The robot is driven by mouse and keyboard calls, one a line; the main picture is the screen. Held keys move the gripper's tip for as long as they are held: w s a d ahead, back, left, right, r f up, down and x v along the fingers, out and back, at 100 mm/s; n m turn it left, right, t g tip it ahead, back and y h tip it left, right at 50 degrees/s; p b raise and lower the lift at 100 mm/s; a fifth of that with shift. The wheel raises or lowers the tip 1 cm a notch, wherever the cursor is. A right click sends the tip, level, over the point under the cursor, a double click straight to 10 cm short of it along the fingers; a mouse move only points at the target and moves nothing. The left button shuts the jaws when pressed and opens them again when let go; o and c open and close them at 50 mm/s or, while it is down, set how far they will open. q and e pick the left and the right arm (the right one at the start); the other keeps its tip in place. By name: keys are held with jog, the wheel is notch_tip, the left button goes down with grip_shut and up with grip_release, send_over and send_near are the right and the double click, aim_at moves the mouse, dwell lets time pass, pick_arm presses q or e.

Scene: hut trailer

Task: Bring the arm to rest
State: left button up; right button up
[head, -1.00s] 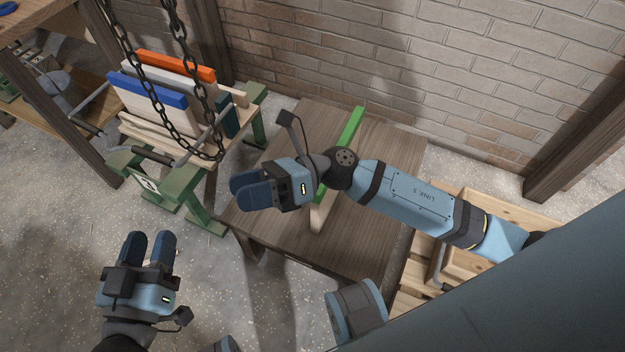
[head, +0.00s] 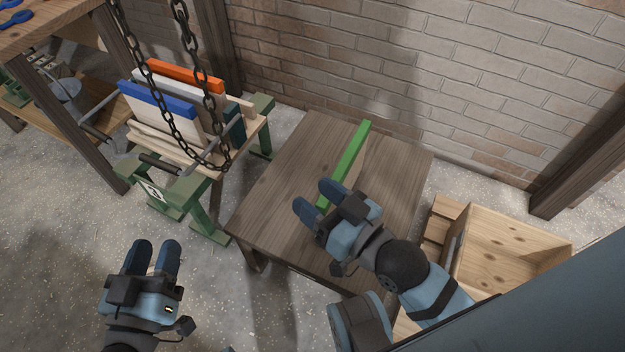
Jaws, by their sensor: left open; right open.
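My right gripper (head: 317,198) is open and empty. It shows in front of the wooden table (head: 280,190), with its fingers pointing up and left, close in the picture to the near end of a green-topped board (head: 348,160) on that table. I cannot tell whether they touch. My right arm comes in from the lower right. My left gripper (head: 153,256) is open and empty at the lower left, over the grey floor, with its fingers pointing up in the picture.
A green-legged stand holds boards with blue (head: 158,104), white and orange (head: 185,76) tops. Chains (head: 186,45) hang in front of it. A wooden crate (head: 515,225) stands right of the table. A brick wall closes the back. The floor (head: 60,240) at left is clear.

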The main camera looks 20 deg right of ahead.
pick_arm(q)
jog(key=shift+r, duration=0.1)
pick_arm(e)
jog(key=shift+r, duration=0.1)
pick_arm(q)
jog(key=s+a+r+g+y+p, duration=0.4)
jog(key=r+p, duration=0.4)
jog(key=p, duration=2.7)
jog(key=shift+s+a+r+g, duration=0.15)
jog(key=shift+a+r+g, duration=0.2)
jog(key=shift+a+g, duration=0.7)
pick_arm(e)
jog(key=s+d+r+g+h, duration=0.4)
jog(key=d+r+g, duration=0.1)
jog(key=r, duration=0.3)
jog(key=shift+s+d+r, duration=0.15)
jog(key=shift+d+r, duration=0.2)
jog(key=shift+d, duration=0.5)
pick_arm(q)
jog(key=shift+a+t, duration=0.3)
jog(key=shift+t, duration=0.05)
